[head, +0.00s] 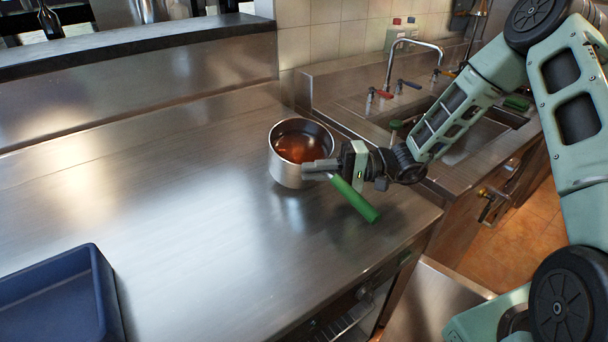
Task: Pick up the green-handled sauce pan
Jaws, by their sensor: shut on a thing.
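The sauce pan (286,173) is a round steel pot with reddish-brown contents. It is on or just above the steel counter, near the sink; I cannot tell if its base touches. Its green handle (355,198) points toward the lower right. My gripper (322,168) comes in from the right and is shut on the pan at its right side, near where the handle joins. The fingers partly cover that joint, so the exact grip point is hidden.
A sink (470,140) with a tap (412,42) lies to the right, behind my arm. A blue tray (50,300) sits at the lower left. A raised dark ledge (130,42) runs along the back.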

